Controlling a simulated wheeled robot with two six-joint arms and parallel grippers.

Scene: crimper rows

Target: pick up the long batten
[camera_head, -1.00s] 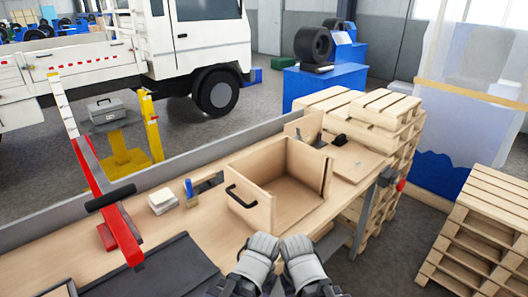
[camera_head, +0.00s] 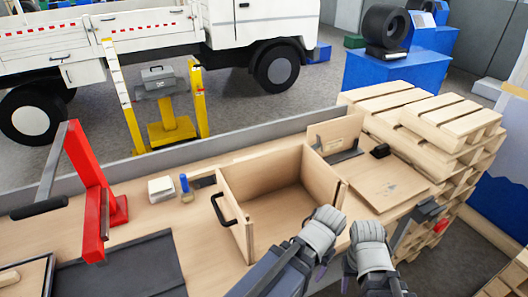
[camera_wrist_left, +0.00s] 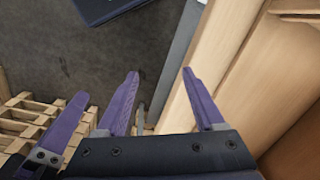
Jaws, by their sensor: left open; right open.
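No piece shows clearly as the long batten. A short stretch of pale wood (camera_head: 9,278) lies in a dark-rimmed tray at the lower left of the head view, cut by the frame edge; I cannot tell if it is the batten. My left gripper (camera_wrist_left: 160,74) is open and empty in the left wrist view, over the floor beside the bench edge. My right gripper (camera_head: 347,282) shows only as a bit of purple finger low in the head view, at the bench front; it is open. One of its fingers seems to show left in the wrist view (camera_wrist_left: 62,132).
A wooden drawer box (camera_head: 232,232) with a black handle stands on the bench (camera_head: 140,222). A red frame (camera_head: 92,190) rises at left, by a dark mat (camera_head: 125,268). A white block (camera_head: 161,189) and a blue-handled brush (camera_head: 185,185) lie between. Pallets (camera_head: 465,125) stack at right.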

